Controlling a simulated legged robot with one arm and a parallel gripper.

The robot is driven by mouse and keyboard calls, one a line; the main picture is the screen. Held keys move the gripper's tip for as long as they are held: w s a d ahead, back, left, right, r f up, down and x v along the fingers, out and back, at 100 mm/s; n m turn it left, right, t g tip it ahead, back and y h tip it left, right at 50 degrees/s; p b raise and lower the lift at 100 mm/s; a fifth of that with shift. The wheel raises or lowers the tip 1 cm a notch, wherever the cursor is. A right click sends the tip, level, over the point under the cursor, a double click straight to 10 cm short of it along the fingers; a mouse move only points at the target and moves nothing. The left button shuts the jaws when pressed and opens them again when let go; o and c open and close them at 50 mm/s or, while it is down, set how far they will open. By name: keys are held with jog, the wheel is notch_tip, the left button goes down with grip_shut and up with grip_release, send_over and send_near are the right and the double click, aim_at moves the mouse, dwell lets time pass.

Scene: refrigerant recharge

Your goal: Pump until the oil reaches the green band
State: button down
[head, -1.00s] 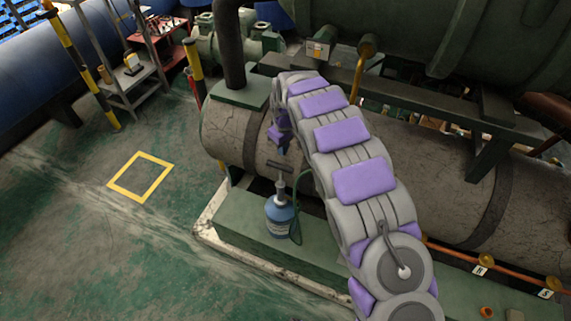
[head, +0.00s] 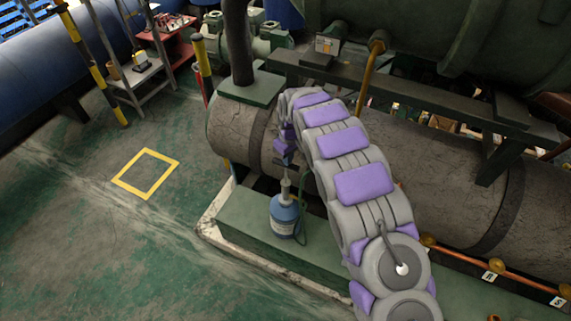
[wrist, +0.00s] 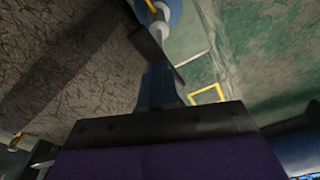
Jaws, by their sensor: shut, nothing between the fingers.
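The oil pump is a blue bottle (head: 284,216) with a pale label, a grey neck and a thin upright rod topped by a dark T-handle. It stands upright on the green plinth. My gripper (head: 286,160) is shut and empty, pointing down at the top of the rod, right at the T-handle. I cannot tell whether it touches. In the wrist view the shut fingers (wrist: 160,78) overlap the dark handle bar, with the pale neck and blue bottle (wrist: 172,10) beyond. No green band or oil level can be made out.
A green hose (head: 304,210) runs beside the bottle. A large cracked grey cylinder (head: 440,185) lies behind, close to my arm. A yellow floor square (head: 147,173) and open green floor lie left. Copper pipework with A and S tags (head: 490,275) runs at lower right.

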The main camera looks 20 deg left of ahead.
dwell(0.3)
jog(key=shift+f, duration=3.45)
jog(key=d+p, duration=0.1)
jog(key=s+d+r+p, duration=0.1)
jog(key=d, duration=0.1)
jog(key=shift+s, duration=0.2)
jog(key=shift+a+r, duration=0.1)
jog(key=shift+r, duration=0.1)
notch_tip(320, 180, up, 17)
jog(key=d+p, duration=0.1)
jog(key=p, duration=0.1)
jog(key=shift+s+d+p, duration=0.15)
jog(key=shift+s+p, duration=0.15)
jog(key=shift+s, duration=0.05)
